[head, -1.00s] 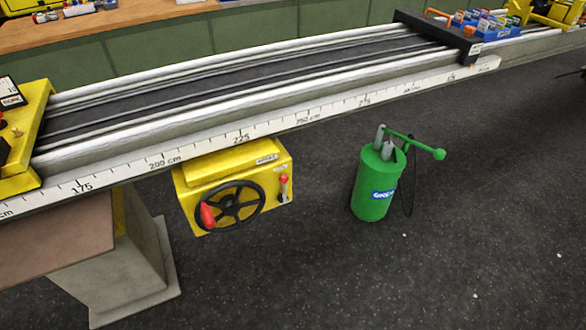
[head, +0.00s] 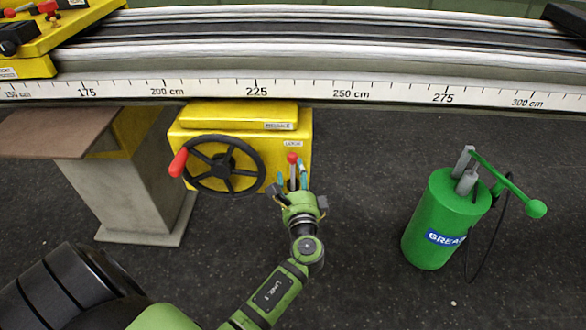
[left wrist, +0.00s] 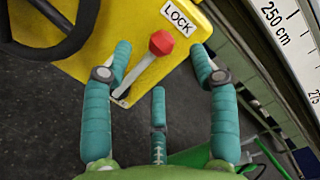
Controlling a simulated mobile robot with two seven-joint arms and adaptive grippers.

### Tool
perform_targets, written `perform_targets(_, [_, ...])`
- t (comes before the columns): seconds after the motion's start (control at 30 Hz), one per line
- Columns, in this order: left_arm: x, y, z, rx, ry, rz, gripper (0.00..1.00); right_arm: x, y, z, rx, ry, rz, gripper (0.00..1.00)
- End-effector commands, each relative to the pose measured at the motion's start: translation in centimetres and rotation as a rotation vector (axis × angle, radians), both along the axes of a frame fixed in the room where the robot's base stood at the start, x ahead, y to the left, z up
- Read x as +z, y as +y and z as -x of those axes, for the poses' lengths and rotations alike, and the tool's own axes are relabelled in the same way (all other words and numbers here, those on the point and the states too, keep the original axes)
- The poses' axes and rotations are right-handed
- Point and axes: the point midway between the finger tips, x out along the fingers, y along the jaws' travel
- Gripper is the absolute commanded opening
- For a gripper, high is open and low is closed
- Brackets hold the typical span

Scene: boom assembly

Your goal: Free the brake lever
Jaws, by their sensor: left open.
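The brake lever (head: 293,168) has a red knob and a grey stem. It stands at the right of the yellow box's front, under a white LOCK label (head: 293,143). In the left wrist view the red knob (left wrist: 161,43) sits between my teal fingers, just beyond or at their tips, with the stem slanting down left. My left gripper (head: 291,178) is open around the lever; no finger is clearly pressed on it. It also shows in the left wrist view (left wrist: 160,65). My right gripper is not in view.
A black handwheel (head: 224,165) with a red handle is on the same yellow box (head: 240,114), left of the lever. The ruled rail (head: 300,92) runs above. A green grease can (head: 436,225) stands on the floor at right. The dark floor between is clear.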

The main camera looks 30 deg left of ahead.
Motion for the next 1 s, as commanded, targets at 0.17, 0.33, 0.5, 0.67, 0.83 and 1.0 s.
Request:
perform_targets(0.17, [0.1, 1.9, -2.3, -0.001, -0.001, 0.002, 0.59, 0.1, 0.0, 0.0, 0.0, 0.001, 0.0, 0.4])
perform_targets(0.33, [0.0, 3.2, -3.8, -0.002, 0.0, 0.004, 0.59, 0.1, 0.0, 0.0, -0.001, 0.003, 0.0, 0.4])
perform_targets(0.5, [-0.1, 3.6, -4.3, -0.003, 0.001, 0.005, 0.59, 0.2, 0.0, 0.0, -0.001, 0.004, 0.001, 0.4])
perform_targets(0.67, [-0.1, 3.6, -4.3, -0.003, 0.002, 0.005, 0.59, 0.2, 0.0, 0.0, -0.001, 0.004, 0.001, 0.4])
perform_targets(0.83, [-0.1, 3.6, -4.3, -0.003, 0.002, 0.005, 0.07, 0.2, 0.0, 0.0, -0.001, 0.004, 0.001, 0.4])
perform_targets(1.0, [-0.1, 3.7, -4.2, 0.0, 0.001, 0.005, 0.0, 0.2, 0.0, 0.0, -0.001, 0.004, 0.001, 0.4])
